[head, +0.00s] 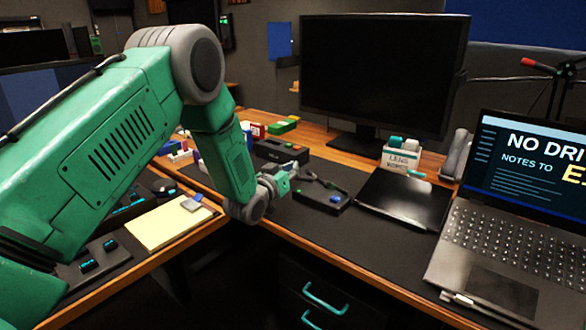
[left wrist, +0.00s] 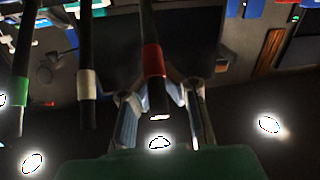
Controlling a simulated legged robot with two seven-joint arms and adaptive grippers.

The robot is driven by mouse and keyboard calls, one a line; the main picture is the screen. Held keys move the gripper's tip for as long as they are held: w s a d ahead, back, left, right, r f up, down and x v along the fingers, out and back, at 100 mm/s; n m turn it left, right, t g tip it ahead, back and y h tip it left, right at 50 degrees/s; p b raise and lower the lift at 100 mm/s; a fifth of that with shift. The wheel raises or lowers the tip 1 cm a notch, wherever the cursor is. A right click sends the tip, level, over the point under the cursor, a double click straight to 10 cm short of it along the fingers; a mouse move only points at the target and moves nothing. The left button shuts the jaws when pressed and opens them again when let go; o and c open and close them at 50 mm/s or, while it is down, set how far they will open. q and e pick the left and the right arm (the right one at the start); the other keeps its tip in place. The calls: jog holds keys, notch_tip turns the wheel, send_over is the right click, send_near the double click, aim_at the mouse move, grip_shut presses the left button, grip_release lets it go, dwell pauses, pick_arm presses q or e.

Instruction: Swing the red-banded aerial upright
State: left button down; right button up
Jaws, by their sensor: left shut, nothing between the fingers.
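The red-banded aerial (left wrist: 153,60) is a dark rod in the left wrist view, coming down from the top edge with its tip low in the picture. It passes in front of my left gripper (left wrist: 160,98), whose fingers are shut with nothing held; I cannot tell whether they touch it. A white-banded aerial (left wrist: 87,85) and a green-banded aerial (left wrist: 21,90) stand to its left. The bands cannot be made out there. My right gripper is out of view.
A black tablet (head: 403,198), a laptop (head: 505,220) and a large monitor (head: 383,75) stand to the right and behind. A labelled box (head: 399,160) stands behind the tablet. A yellow notepad (head: 165,226) lies at left. The dark mat in front of the device is clear.

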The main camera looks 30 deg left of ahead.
pick_arm(q)
jog(key=shift+a+f, duration=0.1)
jog(key=shift+a, duration=0.05)
jog(key=c, duration=1.9)
grip_release()
jog(key=o, duration=0.3)
jog(key=shift+d, duration=0.35)
jog(key=s, duration=1.2)
jog(key=shift+d, duration=0.35)
